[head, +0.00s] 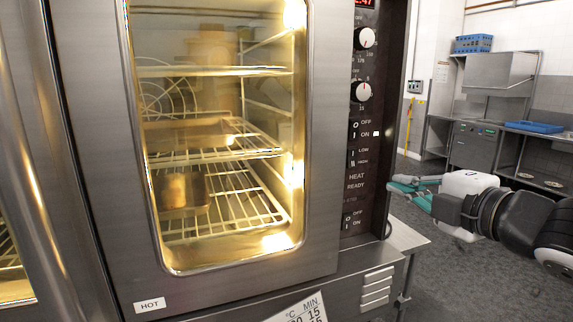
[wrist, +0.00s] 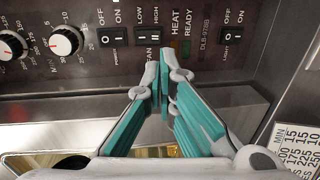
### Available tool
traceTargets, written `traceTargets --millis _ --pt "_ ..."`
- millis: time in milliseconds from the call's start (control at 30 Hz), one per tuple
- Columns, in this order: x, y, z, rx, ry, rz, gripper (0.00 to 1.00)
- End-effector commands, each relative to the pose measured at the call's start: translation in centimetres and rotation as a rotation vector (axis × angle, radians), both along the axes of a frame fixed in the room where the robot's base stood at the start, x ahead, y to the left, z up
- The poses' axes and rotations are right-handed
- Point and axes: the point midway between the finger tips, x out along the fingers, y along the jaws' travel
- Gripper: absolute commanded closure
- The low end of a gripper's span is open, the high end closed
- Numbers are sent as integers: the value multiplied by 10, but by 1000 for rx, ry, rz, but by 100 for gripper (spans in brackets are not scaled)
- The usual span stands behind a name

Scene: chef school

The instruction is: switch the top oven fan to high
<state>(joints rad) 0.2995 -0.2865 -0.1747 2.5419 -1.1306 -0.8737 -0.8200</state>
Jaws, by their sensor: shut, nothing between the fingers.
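The oven's dark control panel (head: 362,140) runs along the right side of its glass door. The fan switch (head: 351,157) is a small black rocker marked LOW and HIGH. It also shows in the wrist view (wrist: 148,41), just beyond my fingertips; which side is pressed I cannot tell. My gripper (head: 391,187) has teal finger pads and is shut and empty. In the head view it is at the panel's right edge, lower than the fan switch. In the wrist view the gripper (wrist: 166,76) points at the panel near the FAN label; contact cannot be told.
The power switch (wrist: 114,40) sits beside the fan switch, and the light switch (wrist: 232,42) lies farther along the panel. Two white knobs (head: 364,39) (head: 362,92) are higher up. Steel counters (head: 474,140) stand at the back right, with open floor (head: 450,250) before them.

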Motion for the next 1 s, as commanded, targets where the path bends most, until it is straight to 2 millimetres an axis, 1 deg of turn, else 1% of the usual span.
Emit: traceTargets --millis 133,200,300,500,600,700,800,1000 --pt "9 4 -1 2 6 0 100" --pt "27 9 -5 -1 2 1 100" --pt "46 15 -8 0 3 1 100" --pt "82 27 -12 0 2 0 100" --pt "96 32 -14 -1 2 0 100" --pt "108 36 -15 1 1 -1 100" --pt "115 37 -16 -1 1 -2 100" --pt "119 39 -16 -1 1 -3 100"
